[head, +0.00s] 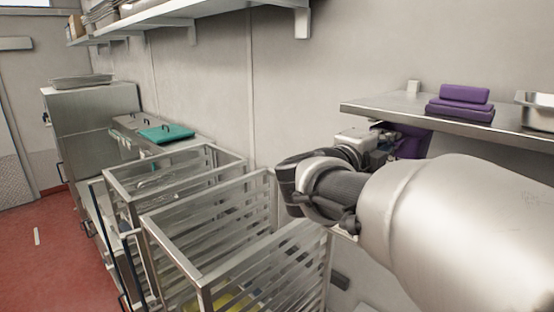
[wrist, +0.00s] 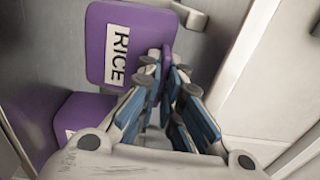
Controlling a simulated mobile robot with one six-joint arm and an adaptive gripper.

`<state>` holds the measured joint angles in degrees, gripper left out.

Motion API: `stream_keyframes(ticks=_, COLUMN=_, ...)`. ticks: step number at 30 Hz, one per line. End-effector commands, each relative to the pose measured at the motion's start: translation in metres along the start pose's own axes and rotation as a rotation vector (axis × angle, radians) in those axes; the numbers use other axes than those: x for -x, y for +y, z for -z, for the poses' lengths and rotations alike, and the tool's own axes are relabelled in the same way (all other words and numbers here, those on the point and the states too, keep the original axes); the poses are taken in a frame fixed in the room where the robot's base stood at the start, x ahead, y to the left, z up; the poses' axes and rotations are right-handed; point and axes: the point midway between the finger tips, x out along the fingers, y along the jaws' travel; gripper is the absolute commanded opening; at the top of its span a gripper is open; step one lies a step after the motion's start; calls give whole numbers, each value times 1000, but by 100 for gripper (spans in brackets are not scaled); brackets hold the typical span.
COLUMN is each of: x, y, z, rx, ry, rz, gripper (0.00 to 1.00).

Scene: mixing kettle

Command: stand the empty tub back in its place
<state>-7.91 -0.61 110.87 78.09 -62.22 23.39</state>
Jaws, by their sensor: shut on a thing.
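A purple thing with a white RICE label (wrist: 105,30) fills the upper left of the wrist view; I take it to be the tub. In the head view, purple (head: 412,146) shows beside my gripper (head: 385,143), below the shelf edge. In the wrist view my gripper (wrist: 166,75) is shut on a narrow purple part at the right edge of the labelled face. A second purple surface (wrist: 82,112) shows lower left; I cannot tell whether it is the same tub. The tub's inside is hidden.
A metal wall shelf (head: 390,102) holds purple blocks (head: 462,100) and a metal pan (head: 540,112) on the right. Wire-sided metal racks (head: 205,232) stand left of my arm. A green lid or tray (head: 166,133) lies on the counter behind.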

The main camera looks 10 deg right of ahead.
Motion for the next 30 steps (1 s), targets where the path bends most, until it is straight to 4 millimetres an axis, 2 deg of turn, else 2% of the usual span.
stream_keyframes(ticks=1, x=-11, y=-1, z=1, rx=2, ry=5, rz=0, gripper=0)
stream_keyframes(ticks=2, x=-14, y=2, z=1, rx=3, ry=2, rz=-1, gripper=0)
stream_keyframes(ticks=4, x=-10, y=16, z=0, rx=5, ry=-1, rz=-2, gripper=0)
stream_keyframes(ticks=11, x=-10, y=36, z=0, rx=3, ry=-1, rz=-1, gripper=0)
stream_keyframes(ticks=17, x=-9, y=65, z=0, rx=5, ry=-1, rz=-1, gripper=0)
stream_keyframes(ticks=30, x=-13, y=73, z=0, rx=-1, ry=-1, rz=1, gripper=0)
